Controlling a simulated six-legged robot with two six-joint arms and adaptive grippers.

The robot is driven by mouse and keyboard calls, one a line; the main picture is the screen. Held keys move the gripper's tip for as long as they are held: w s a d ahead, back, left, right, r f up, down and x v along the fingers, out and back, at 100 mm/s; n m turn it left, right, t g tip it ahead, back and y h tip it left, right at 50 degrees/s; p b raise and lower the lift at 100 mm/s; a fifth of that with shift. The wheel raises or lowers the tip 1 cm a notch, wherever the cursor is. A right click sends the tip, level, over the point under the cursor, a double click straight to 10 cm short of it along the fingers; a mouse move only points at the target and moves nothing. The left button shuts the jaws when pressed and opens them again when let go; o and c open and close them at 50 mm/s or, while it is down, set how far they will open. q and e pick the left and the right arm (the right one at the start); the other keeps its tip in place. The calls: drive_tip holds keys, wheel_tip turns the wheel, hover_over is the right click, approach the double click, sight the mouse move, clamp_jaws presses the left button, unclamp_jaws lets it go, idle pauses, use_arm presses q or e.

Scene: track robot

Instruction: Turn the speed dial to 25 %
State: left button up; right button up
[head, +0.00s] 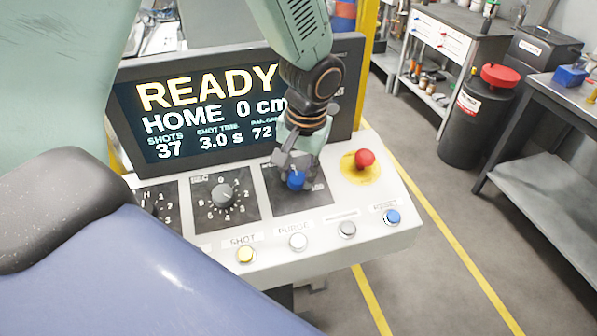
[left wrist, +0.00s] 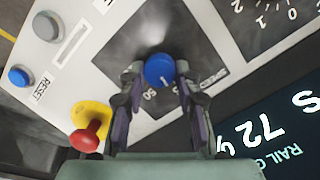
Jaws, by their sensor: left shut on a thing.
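A blue dial (head: 296,180) sits on a dark square plate (head: 305,201) on the sloped control panel. My left gripper (head: 293,168) comes down over it from above and is shut on it. In the left wrist view the blue dial (left wrist: 159,70) lies between the two fingertips (left wrist: 158,82), with a small pale mark on its lower edge. Printed numbers near the dial are partly hidden by the fingers; a "50" shows below it. The screen (head: 215,110) reads READY, HOME 0 cm, SHOTS 37, 3.0 s and 72, its right part covered by my arm. My right gripper is not in view.
A red mushroom button (head: 364,158) on a yellow base stands right of the dial. A grey knob (head: 222,194) is to its left. A black bin and benches stand at the right.

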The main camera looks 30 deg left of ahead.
sight(301, 181)
use_arm(q)
drive_tip(key=shift+n, duration=0.6)
drive_tip(key=o, duration=1.1)
drive_tip(key=shift+o, duration=0.2)
wheel_tip(301, 181, up, 12)
drive_tip(key=d, duration=0.1)
drive_tip(key=shift+s, duration=0.2)
drive_tip(key=shift+d+f, duration=0.1)
drive_tip(key=shift+d, duration=0.1)
